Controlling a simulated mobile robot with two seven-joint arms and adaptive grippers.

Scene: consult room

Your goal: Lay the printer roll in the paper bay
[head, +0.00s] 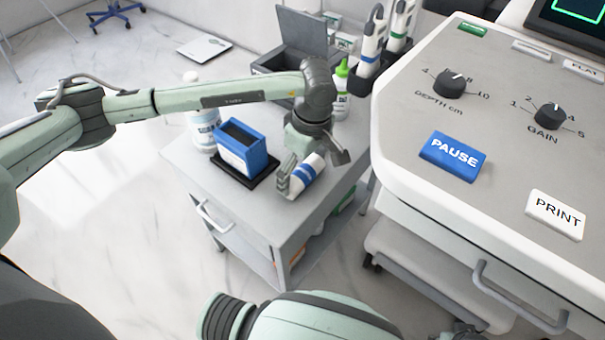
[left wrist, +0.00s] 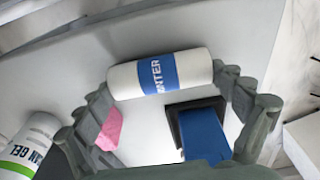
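The printer roll (head: 307,175) is a white cylinder with a blue band, low over or on the grey cart top (head: 255,205). In the left wrist view the roll (left wrist: 160,73) lies crosswise between the fingertips. My left gripper (head: 312,172) reaches down around it, its fingers wide apart, one near each end of the roll. Whether they touch the ends is unclear. A dark grey case with a raised lid (head: 303,32) stands at the cart's back; its inside, possibly the paper bay, is partly hidden by my arm. My right gripper is not in view.
A blue box (head: 243,150) on a black base stands left of the roll. A white bottle (head: 203,131) and a green-capped bottle (head: 341,92) stand nearby. A pink item (left wrist: 110,130) shows by one finger. The console (head: 400,120) rises to the right.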

